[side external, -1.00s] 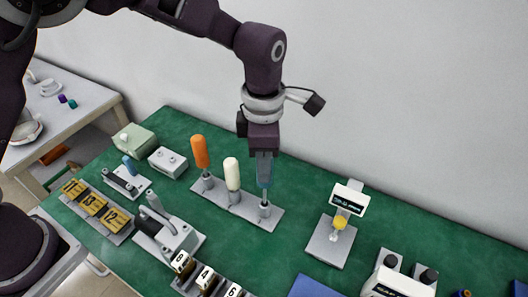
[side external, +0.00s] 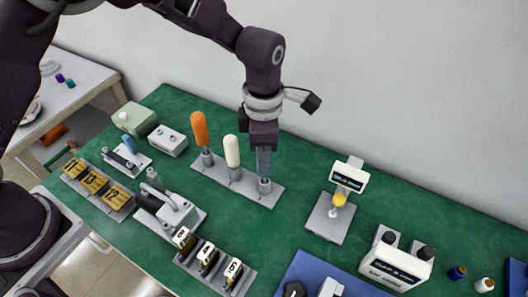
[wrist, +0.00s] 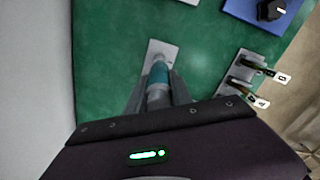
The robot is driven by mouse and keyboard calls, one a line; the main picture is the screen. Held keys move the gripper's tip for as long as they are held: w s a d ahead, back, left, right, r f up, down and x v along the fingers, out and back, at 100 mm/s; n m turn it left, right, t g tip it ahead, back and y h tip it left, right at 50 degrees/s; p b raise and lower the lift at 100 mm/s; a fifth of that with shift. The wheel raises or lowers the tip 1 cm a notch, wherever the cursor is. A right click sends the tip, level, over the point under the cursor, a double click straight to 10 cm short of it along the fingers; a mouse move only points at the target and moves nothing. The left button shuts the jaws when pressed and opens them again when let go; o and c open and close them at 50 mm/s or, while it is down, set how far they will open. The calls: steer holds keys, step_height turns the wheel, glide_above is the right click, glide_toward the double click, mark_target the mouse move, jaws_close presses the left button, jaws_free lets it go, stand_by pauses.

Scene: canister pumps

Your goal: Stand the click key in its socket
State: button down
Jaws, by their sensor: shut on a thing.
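The click key, as I take it, is the upright teal piece (wrist: 158,75) between my fingers in the wrist view. My gripper (side external: 264,168) points straight down and is shut on it. They are over the right end of a grey plate (side external: 222,177), at the grey socket (side external: 264,187) there. The key's lower end is at the socket. I cannot tell how deep it sits, as the fingers hide much of it. An orange handle (side external: 200,128) and a white handle (side external: 232,150) stand upright on the same plate to the left.
A grey stand with a display and yellow knob (side external: 339,199) is to the right. A lever device (side external: 170,210) and numbered blocks (side external: 208,255) are in front. Grey and green boxes (side external: 168,140) are at the left. Green table is bare between plate and stand.

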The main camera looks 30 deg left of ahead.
steer(key=shift+f, duration=0.25)
stand_by(0.4)
steer(key=c, duration=1.1)
jaws_free()
steer(key=shift+o, duration=0.2)
step_height(320, 180, up, 7)
steer(key=shift+r, duration=0.1)
steer(key=shift+a, duration=0.1)
